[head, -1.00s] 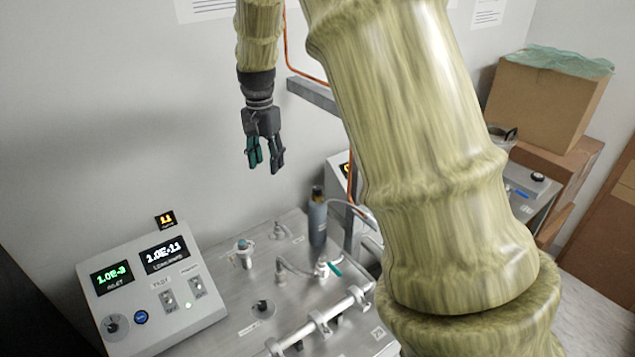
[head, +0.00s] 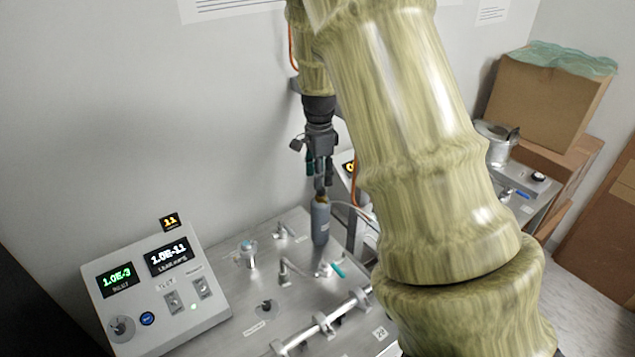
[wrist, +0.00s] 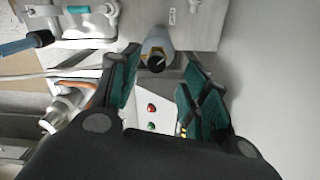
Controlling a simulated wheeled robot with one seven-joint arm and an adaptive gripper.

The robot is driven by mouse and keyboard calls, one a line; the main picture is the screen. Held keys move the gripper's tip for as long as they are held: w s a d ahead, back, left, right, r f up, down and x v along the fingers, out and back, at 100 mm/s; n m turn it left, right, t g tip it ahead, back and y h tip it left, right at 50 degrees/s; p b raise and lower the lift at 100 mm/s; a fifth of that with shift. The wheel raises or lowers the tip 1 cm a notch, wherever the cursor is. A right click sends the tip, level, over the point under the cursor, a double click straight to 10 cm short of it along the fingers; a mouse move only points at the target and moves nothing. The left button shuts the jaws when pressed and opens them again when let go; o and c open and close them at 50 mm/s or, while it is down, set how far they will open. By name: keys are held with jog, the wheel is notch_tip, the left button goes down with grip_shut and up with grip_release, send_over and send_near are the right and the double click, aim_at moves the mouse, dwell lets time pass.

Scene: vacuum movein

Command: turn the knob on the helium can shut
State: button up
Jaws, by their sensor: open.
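The helium can (head: 320,224) is a slim grey-blue bottle standing upright at the back right of the steel bench. Its dark top with the knob (head: 320,192) sits just under my gripper (head: 320,178) in the head view. My gripper points down with its teal-padded fingers apart. In the wrist view the can's round top with a dark knob (wrist: 156,62) lies between and beyond the spread fingers of my gripper (wrist: 158,84). I cannot tell from these views whether a finger touches the knob.
A control box (head: 155,290) with lit displays stands on the steel bench (head: 240,328) at the left. Valves and a pipe (head: 320,325) stand in front of the can. A thin hose (head: 350,207) runs right from the can's top. Cardboard boxes (head: 550,100) are at the right.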

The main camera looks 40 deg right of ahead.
aim_at(318, 191)
jog(key=shift+s+d+f+p, duration=0.25)
jog(key=shift+d+f, duration=0.1)
jog(key=shift+f, duration=0.2)
jog(key=shift+s+d+f+p, duration=0.25)
jog(key=shift+d+f, duration=0.1)
jog(key=shift+f, duration=0.2)
jog(key=shift+w+a+f, duration=0.15)
jog(key=shift+f, duration=0.25)
jog(key=shift+w+a+f, duration=0.1)
jog(key=shift+w+f, duration=0.05)
jog(key=shift+f, duration=0.25)
jog(key=shift+w+a+f, duration=0.15)
jog(key=shift+a+f, duration=0.05)
jog(key=shift+a, duration=0.3)
jog(key=shift+s+a+r, duration=0.2)
jog(key=shift+s+a, duration=0.05)
jog(key=shift+a, duration=0.2)
jog(key=shift+w+d+f, duration=0.1)
jog(key=shift+d+f, duration=0.3)
jog(key=shift+d, duration=0.35)
jog(key=c, duration=0.5)
jog(key=shift+d, duration=0.1)
jog(key=c, duration=0.5)
jog(key=shift+r, duration=0.1)
jog(key=shift+w+a+r+p, duration=0.1)
jog(key=shift+a+p, duration=0.2)
grip_shut()
